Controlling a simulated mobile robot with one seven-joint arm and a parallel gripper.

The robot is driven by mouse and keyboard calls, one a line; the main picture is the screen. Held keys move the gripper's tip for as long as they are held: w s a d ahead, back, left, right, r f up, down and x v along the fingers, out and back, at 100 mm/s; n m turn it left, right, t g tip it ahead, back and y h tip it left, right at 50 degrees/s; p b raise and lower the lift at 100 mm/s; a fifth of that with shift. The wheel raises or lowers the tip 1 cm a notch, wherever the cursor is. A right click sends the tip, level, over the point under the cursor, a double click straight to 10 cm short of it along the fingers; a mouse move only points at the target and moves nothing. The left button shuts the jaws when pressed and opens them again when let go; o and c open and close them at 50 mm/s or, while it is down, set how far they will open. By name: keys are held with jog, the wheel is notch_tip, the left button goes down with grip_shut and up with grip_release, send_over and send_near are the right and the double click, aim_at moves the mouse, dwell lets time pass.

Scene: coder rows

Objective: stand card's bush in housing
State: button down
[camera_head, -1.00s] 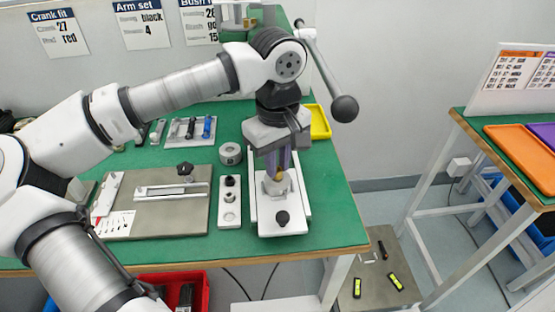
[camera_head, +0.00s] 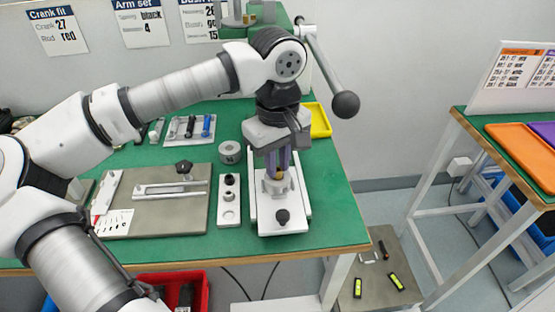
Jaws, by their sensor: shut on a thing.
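My gripper (camera_head: 279,168) points down over the white fixture plate (camera_head: 293,224). Its fingers are shut on a small gold bush (camera_head: 279,174), mostly hidden between them. The light grey housing (camera_head: 277,187) stands on the plate directly beneath the fingers. The bush is at the housing's top; I cannot tell how far inside it is. The bush card (camera_head: 197,20) on the back wall is partly hidden by my arm.
A press with a black-knobbed lever (camera_head: 345,104) stands behind. To the left are a white strip with dark parts (camera_head: 229,213), a grey ring (camera_head: 230,152) and a grey plate fixture (camera_head: 150,215). A yellow tray (camera_head: 320,121) lies behind right.

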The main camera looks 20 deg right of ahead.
aim_at(278, 169)
jog(key=c, duration=1.3)
grip_release()
notch_tip(278, 169, up, 14)
jog(key=shift+f, duration=0.1)
